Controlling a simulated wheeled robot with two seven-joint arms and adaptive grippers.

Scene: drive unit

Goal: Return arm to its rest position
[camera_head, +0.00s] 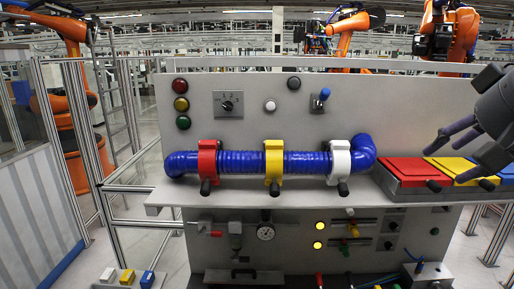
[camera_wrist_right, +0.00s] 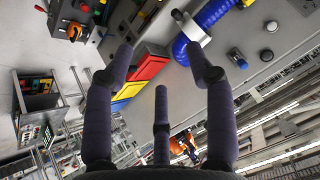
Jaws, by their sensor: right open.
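My right gripper (camera_head: 446,164) comes in from the right edge in the head view, above the coloured lids on the shelf. Its dark fingers are spread and hold nothing. In the right wrist view my right gripper (camera_wrist_right: 158,62) shows three fingers apart, with empty space between them. The red lid (camera_head: 408,170) and yellow lid (camera_head: 450,167) lie side by side on the shelf, close to the fingers in the picture. Part of the blue lid (camera_head: 507,172) is hidden behind the gripper. My left gripper is not in view.
A blue hose (camera_head: 308,162) runs along the panel, held by red (camera_head: 207,160), yellow (camera_head: 273,160) and white (camera_head: 340,160) clamps. The shelf edge (camera_head: 250,198) juts out below. Knobs and a blue-tipped switch (camera_head: 322,97) stick out of the panel. A metal fence stands at left.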

